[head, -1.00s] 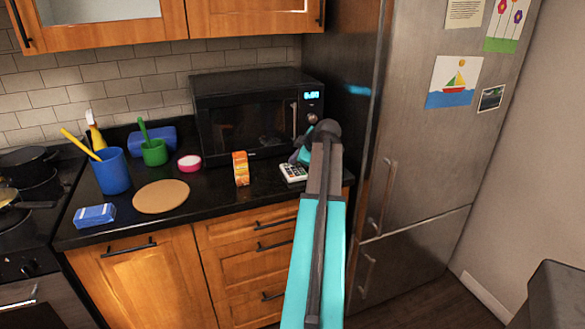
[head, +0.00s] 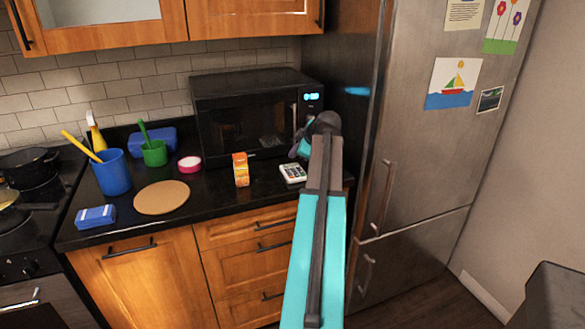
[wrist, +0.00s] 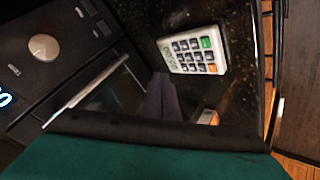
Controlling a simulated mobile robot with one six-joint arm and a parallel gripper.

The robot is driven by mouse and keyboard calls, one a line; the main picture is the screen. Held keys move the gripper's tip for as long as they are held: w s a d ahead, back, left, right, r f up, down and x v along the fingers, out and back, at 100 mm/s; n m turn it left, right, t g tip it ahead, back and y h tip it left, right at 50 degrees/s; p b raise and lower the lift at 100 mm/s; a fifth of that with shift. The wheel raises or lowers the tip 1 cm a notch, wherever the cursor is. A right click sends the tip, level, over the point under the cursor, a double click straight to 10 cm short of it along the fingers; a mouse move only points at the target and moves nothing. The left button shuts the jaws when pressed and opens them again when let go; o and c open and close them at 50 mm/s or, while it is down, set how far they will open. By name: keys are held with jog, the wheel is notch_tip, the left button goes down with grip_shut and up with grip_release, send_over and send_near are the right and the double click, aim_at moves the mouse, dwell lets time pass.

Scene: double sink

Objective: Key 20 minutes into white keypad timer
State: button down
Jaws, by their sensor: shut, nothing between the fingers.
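The white keypad timer (head: 293,173) lies flat on the black counter in front of the microwave's right side. In the wrist view the timer (wrist: 193,50) shows rows of dark keys, a green key and an orange key. My gripper (head: 294,154) is above and behind the timer in the head view, partly hidden by my arm. In the wrist view the dark fingers of my gripper (wrist: 158,78) are together and empty. They appear beside the timer's display end, apart from the keys.
The black microwave (head: 245,125) stands just behind the timer. An orange carton (head: 241,169) stands left of it. A pink-rimmed tub (head: 189,163), round board (head: 162,197), blue cup (head: 112,172) and green cup (head: 154,153) are farther left. The fridge (head: 420,120) bounds the right.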

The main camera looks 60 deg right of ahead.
jog(key=shift+r+p, duration=0.35)
jog(key=shift+r, duration=0.85)
dwell(1.5)
